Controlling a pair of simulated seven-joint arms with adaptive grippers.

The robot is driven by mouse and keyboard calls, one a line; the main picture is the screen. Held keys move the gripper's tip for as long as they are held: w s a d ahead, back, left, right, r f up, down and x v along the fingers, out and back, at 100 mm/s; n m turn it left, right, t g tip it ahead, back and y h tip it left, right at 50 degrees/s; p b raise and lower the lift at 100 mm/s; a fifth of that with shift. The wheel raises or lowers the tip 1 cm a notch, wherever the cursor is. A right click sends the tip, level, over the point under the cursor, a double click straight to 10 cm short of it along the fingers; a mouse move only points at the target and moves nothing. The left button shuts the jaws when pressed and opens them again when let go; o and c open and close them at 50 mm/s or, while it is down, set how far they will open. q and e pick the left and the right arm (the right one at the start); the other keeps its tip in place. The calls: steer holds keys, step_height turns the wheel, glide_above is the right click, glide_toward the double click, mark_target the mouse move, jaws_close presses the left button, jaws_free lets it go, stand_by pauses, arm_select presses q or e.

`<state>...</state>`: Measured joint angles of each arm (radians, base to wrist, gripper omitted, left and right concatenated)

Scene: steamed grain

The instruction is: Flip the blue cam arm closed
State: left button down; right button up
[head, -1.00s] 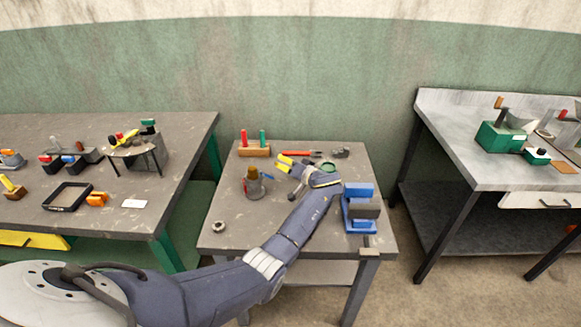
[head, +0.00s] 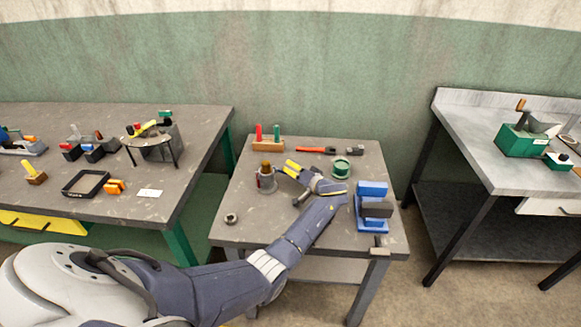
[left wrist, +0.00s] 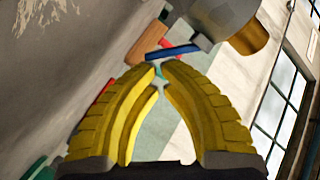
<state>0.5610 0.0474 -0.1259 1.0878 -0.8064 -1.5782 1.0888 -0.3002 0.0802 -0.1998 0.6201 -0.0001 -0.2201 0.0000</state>
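A grey round fixture with a brown cap (head: 266,177) stands on the small middle table. In the left wrist view the brown cap (left wrist: 250,36) is at top right, and a short blue arm (left wrist: 173,52) sticks out from the grey body, just beyond my fingertips. I cannot tell whether they touch it. The blue arm cannot be made out clearly in the head view. My left gripper (head: 287,168) is just right of the fixture; its yellow fingers (left wrist: 158,66) are brought together at the tips with nothing seen between them. My right gripper is out of view.
A blue clamp block (head: 371,190) stands right of my left forearm. A green ring (head: 341,169), a red-handled tool (head: 316,150) and a wooden block with red and green pegs (head: 268,145) lie behind. A nut (head: 231,218) lies front left; the table front is clear.

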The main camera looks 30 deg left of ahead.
arm_select(q)
steer(key=f+m, duration=0.1)
steer(key=m+y, duration=0.1)
steer(key=shift+s+a+f+m, duration=0.1)
steer(key=shift+s+f+m, duration=0.05)
steer(key=shift+f+m, duration=0.25)
steer(key=shift+r, duration=0.15)
step_height(320, 180, up, 10)
stand_by(0.5)
stand_by(0.4)
